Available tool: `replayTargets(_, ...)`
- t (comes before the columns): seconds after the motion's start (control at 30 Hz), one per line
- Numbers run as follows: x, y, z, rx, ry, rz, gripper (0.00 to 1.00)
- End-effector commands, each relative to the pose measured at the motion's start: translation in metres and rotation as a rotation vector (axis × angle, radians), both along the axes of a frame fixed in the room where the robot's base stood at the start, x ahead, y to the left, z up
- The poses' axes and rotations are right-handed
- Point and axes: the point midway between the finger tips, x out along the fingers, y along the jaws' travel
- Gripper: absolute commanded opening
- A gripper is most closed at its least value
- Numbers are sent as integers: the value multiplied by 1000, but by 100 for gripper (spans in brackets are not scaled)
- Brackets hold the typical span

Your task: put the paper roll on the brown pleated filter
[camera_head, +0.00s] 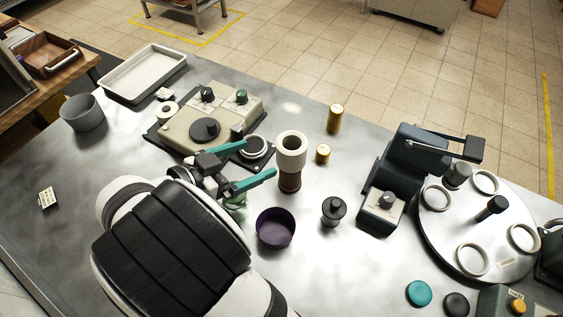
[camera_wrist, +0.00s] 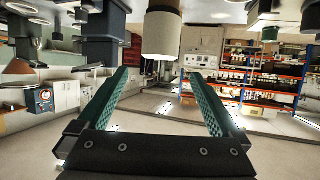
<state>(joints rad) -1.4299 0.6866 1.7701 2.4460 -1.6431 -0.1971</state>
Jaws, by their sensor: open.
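The white paper roll (camera_head: 291,145), with its round hole facing up, stands upright on top of the brown pleated filter (camera_head: 290,182). The roll looks roughly centred on it. My gripper (camera_head: 260,157) is open, with its two teal fingers pointing toward the roll and apart from it. In the wrist view, which looks upside down, the roll (camera_wrist: 161,34) hangs from the top edge beyond my open gripper (camera_wrist: 156,74). Only a small part of the brown filter (camera_wrist: 164,4) shows there. Nothing is between the fingers.
A purple bowl (camera_head: 275,229) and a dark knobbed weight (camera_head: 333,211) stand in front of the stack. A beige device (camera_head: 190,127) is at left, a round ringed plate (camera_head: 460,215) at right.

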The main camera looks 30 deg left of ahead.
Motion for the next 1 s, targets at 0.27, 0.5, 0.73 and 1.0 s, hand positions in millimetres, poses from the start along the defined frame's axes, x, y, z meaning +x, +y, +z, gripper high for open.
replayTargets(0.27,80,-2,35,362,25,80,100)
replayTargets(0.5,102,-94,97,756,387,446,100)
replayTargets(0.73,-64,-266,41,630,963,152,100)
replayTargets(1.0,-129,-312,29,601,1127,-77,100)
